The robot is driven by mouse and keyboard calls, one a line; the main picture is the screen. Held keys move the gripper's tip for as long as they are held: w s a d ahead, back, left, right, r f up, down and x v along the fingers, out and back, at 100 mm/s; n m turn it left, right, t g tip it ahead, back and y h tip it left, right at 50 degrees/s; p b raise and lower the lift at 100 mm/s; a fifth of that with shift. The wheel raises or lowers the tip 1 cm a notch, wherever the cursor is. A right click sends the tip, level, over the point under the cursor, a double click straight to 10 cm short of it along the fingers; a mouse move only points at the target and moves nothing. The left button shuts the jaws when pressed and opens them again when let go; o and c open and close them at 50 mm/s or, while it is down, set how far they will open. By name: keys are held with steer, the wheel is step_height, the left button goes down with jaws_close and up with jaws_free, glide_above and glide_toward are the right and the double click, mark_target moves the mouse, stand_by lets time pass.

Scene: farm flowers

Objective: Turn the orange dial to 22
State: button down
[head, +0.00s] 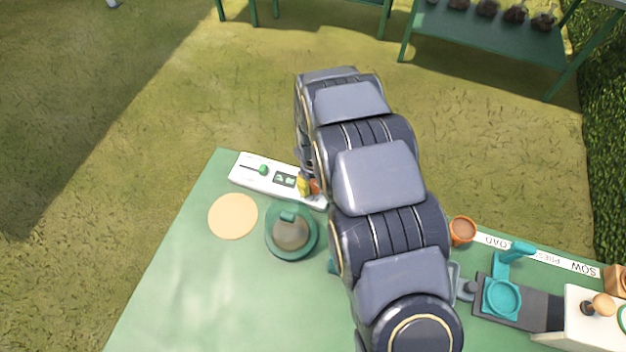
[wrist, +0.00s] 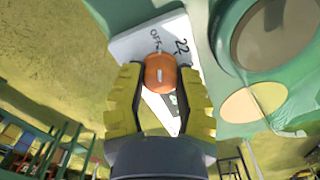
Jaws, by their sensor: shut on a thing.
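The orange dial (wrist: 160,73) sits on a white panel (wrist: 125,47) in the wrist view. The label OFF is printed above the dial, and the label 22 is up and to its right. A short white mark shows on the dial; which label it points to is hard to tell. My gripper (wrist: 160,80) has its yellow fingers on both sides of the dial and is shut on it. In the head view the orange dial (head: 315,187) is partly hidden by my yellow finger and arm, at the panel's right end.
The panel (head: 245,178) also bears a green slider knob (head: 263,170) and a small dark display (head: 284,179). A round green pot (head: 291,232) and a tan disc (head: 233,216) lie nearby on the green table (head: 180,290). An orange pot (head: 462,230) stands right of my arm.

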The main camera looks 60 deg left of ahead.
mark_target(313, 183)
steer(key=m, duration=0.5)
steer(key=shift+f, duration=0.1)
steer(key=shift+d+m, duration=0.1)
steer(key=shift+m, duration=1.7)
steer(key=c, duration=0.6)
jaws_free()
step_height(313, 183, up, 12)
